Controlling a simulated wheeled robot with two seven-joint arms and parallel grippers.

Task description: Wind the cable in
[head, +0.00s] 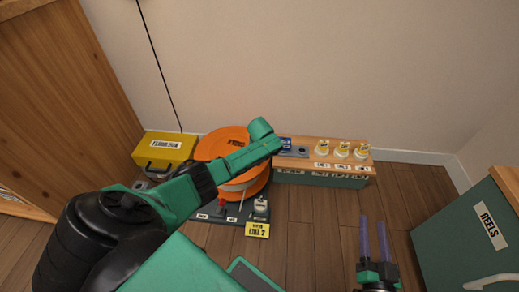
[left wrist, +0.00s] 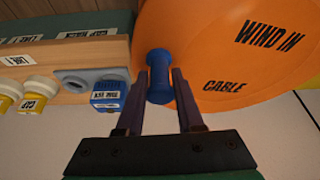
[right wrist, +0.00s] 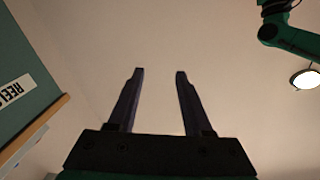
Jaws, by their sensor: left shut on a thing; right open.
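The orange cable reel (head: 222,143) stands on a dark base by the wall, partly hidden behind my left arm. In the left wrist view its orange face (left wrist: 215,50) reads "WIND IN" and "CABLE". A blue crank handle (left wrist: 159,75) stands at the edge of that face. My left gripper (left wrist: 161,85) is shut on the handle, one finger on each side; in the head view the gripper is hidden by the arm. My right gripper (head: 376,240) is open and empty above the floor at the lower right; its fingers also show apart in the right wrist view (right wrist: 160,80).
A yellow case (head: 164,149) stands left of the reel. A wooden-topped bench (head: 325,146) with several yellow-and-white caps and a blue block stands to its right. A yellow tag (head: 257,230) is at the base's front. A green "REELS" cabinet (head: 465,250) stands at right.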

